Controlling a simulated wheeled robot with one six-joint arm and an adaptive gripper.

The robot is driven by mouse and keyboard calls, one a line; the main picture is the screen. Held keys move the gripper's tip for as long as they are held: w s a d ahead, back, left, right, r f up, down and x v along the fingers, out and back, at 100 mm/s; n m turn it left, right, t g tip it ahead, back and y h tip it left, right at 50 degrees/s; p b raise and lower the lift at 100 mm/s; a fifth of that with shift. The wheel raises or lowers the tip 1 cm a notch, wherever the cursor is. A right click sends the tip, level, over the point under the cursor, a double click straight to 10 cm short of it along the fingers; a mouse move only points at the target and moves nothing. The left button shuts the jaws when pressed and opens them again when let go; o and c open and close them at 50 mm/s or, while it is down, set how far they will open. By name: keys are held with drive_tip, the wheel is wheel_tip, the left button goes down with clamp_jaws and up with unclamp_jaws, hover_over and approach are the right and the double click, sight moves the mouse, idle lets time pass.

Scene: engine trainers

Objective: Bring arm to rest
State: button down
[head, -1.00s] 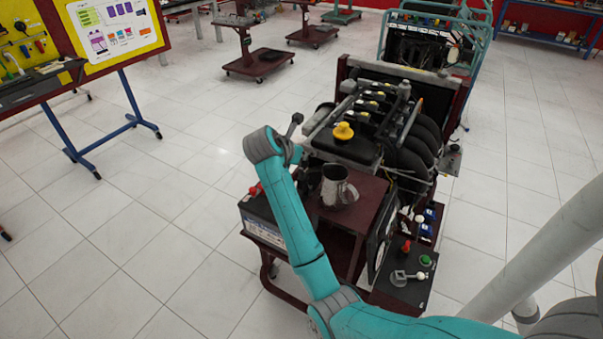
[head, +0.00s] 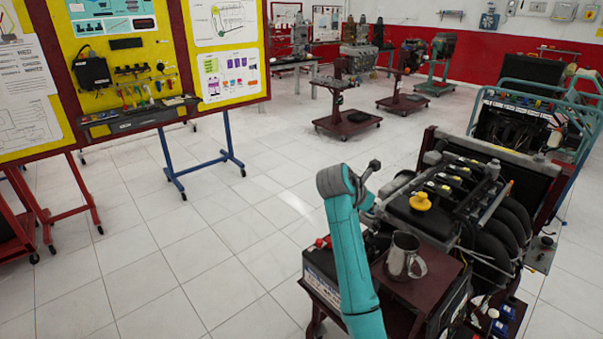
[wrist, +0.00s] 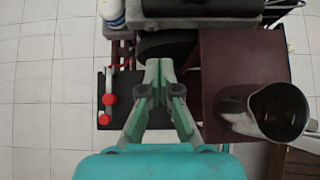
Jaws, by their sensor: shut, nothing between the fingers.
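My gripper (wrist: 158,70) shows in the wrist view with its two pale green fingers together and nothing between them. It points at the engine stand and is apart from the metal jug. In the head view my teal arm (head: 352,255) reaches up in front of the stand, and the fingers are hidden there. The metal jug (head: 404,257) stands upright on the dark red shelf (head: 436,290), right of my arm. The jug also shows at the right of the wrist view (wrist: 272,112). The engine (head: 445,205) with its yellow cap (head: 420,201) is behind the jug.
A battery (head: 320,272) sits close beside my arm on the stand. Red knobs (wrist: 110,98) are left of my fingers. A yellow display board (head: 130,60) stands at the left. Open tiled floor (head: 190,260) lies left of the stand.

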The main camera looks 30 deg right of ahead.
drive_tip(key=shift+f, duration=0.1)
drive_tip(key=s+a+f+m+t+y, duration=0.1)
drive_tip(key=s+a+f+t, duration=0.1)
drive_tip(key=s+a+f, duration=0.45)
drive_tip(key=s+a+f+m+t+y, duration=0.15)
drive_tip(key=a+f, duration=0.25)
drive_tip(key=f, duration=0.6)
drive_tip(key=s+a+f+m+t, duration=0.2)
drive_tip(key=s+a+f+t, duration=0.1)
drive_tip(key=a+f, duration=0.4)
drive_tip(key=s+a+m+t+y, duration=0.1)
drive_tip(key=s+a+m+y, duration=0.15)
drive_tip(key=s+a, duration=0.4)
drive_tip(key=s+a+m+t+y, duration=0.1)
drive_tip(key=s+a+m+t, duration=0.15)
drive_tip(key=s, duration=0.75)
drive_tip(key=s+a+m+t+y, duration=0.1)
drive_tip(key=s+a+m+y, duration=0.15)
drive_tip(key=s+a, duration=0.4)
drive_tip(key=s+a+r+m+t, duration=0.2)
drive_tip(key=s+r+m, duration=0.6)
drive_tip(key=s+r, duration=0.4)
drive_tip(key=shift+s+y, duration=0.45)
drive_tip(key=shift+s, duration=0.6)
